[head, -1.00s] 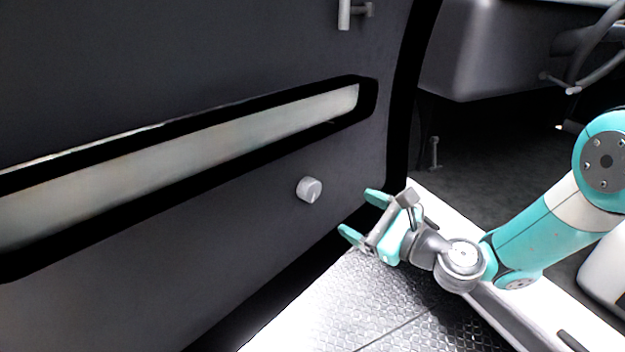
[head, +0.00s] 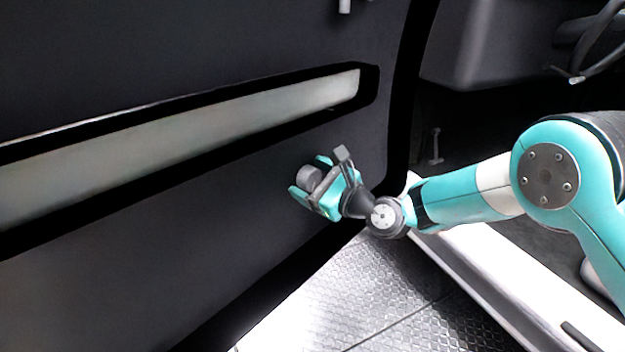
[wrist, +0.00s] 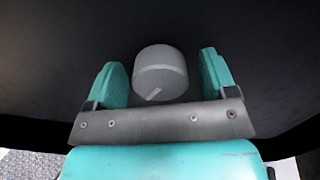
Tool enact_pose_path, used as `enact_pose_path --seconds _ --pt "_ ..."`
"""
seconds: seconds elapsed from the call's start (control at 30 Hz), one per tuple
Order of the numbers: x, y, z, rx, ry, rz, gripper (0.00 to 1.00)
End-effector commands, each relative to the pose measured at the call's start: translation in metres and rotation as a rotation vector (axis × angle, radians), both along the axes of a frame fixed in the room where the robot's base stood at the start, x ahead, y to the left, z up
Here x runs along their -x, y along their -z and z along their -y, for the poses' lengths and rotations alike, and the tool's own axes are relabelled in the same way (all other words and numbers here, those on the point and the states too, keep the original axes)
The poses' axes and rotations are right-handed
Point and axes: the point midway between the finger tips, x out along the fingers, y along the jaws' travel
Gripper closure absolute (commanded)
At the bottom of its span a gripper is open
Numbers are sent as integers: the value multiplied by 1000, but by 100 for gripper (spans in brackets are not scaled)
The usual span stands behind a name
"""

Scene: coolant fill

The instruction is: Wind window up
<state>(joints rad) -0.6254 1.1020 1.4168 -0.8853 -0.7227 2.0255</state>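A round grey knob (head: 309,177) sticks out from the dark door panel (head: 200,215), below the long light armrest strip. In the wrist view the knob (wrist: 160,72) has a pale pointer mark on its face, slanting at its lower edge. My gripper (head: 308,176) is at the knob, with its two teal fingers on either side of it. In the wrist view my gripper (wrist: 165,78) is open, with a gap between the knob and each finger. I see no window glass in either view.
A light strip in a black frame (head: 368,85) runs along the door above my gripper. A grey handle (head: 345,5) is at the top. A steering wheel (head: 590,60) is at upper right. A metal tread floor (head: 330,290) lies below.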

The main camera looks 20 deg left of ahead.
Motion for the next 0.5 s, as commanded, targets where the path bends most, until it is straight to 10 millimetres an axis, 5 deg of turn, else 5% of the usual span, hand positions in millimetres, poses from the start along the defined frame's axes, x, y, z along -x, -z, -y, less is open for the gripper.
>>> enact_pose_path --seconds 0.03,0.2,0.5 --pt "0 0 0 0 0 0 31" --pt "0 0 0 0 0 0 70" --pt "0 0 1 8 0 23 71"
